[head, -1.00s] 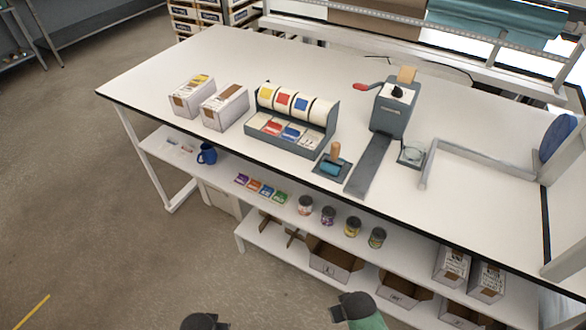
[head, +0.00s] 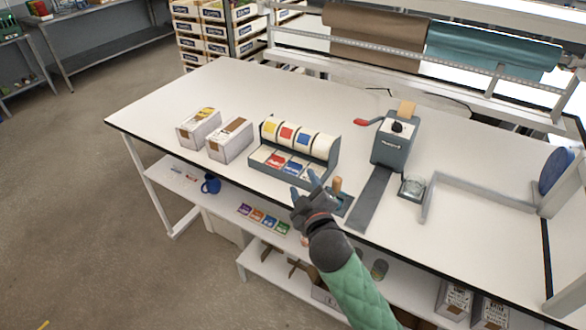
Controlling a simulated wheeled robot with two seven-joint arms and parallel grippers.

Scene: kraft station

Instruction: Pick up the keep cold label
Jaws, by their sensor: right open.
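A grey label dispenser (head: 268,177) stands near the front edge of the bench. It holds rolls marked yellow, red and blue, and a plain pale one on the right. Red (head: 275,160) and blue (head: 293,167) labels lie in its front tray. The print is too small to read, so I cannot tell which label says keep cold. My right gripper (head: 305,184) is open, its fingertips at the dispenser's front right corner in the picture, partly covering the tray's right end. It appears empty; I cannot tell if it touches anything. My left gripper is out of view.
A roller with a wooden handle (head: 337,184) is right beside my right gripper. Two boxes (head: 230,141) stand left of the dispenser. Colored packets (head: 263,218) lie on the shelf below.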

